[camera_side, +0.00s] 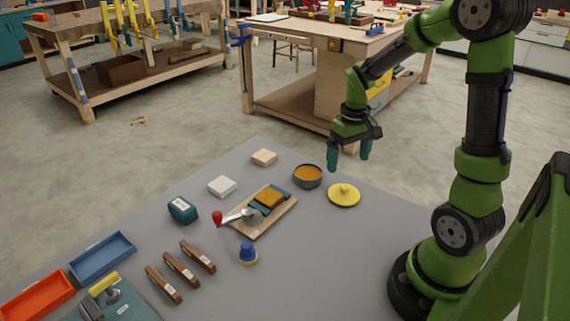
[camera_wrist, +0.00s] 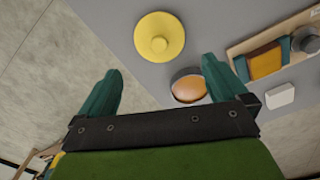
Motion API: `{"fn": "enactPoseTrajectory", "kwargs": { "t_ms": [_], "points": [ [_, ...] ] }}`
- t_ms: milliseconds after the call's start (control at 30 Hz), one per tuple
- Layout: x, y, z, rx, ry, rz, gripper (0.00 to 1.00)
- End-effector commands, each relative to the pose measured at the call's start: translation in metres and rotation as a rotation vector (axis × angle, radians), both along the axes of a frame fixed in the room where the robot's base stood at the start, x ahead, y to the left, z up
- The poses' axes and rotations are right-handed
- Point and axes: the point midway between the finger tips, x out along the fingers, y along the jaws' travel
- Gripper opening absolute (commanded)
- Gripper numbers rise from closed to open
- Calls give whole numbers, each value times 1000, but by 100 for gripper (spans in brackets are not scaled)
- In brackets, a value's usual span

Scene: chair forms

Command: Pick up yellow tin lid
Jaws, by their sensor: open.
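The yellow tin lid (camera_side: 344,195) is a round disc with a small knob, lying flat on the grey table near its right edge. It also shows in the wrist view (camera_wrist: 160,37), at the upper middle, ahead of the fingertips. My gripper (camera_side: 349,158) is open and empty, with teal fingers pointing down. It is held above the table, near the lid and the tin. In the wrist view my gripper's fingers (camera_wrist: 162,72) stand well apart, with nothing between them. The open round tin (camera_side: 307,176) with orange contents stands left of the lid.
Left of the tin are a wooden board (camera_side: 268,211) with a tool on it, a white block (camera_side: 222,186) and a pale wooden block (camera_side: 264,157). A blue-topped knob (camera_side: 248,252) stands nearer the front. The table right of the lid is clear.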

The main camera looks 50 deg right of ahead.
Motion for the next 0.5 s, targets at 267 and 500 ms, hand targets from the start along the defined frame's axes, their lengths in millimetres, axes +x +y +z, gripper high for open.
{"fn": "enactPoseTrajectory", "kwargs": {
  "t_ms": [267, 500],
  "points": [
    [0, 1, -45, 2, 1, 0, 100],
    [-2, 0, -65, 2, 3, -2, 100]
  ]
}}
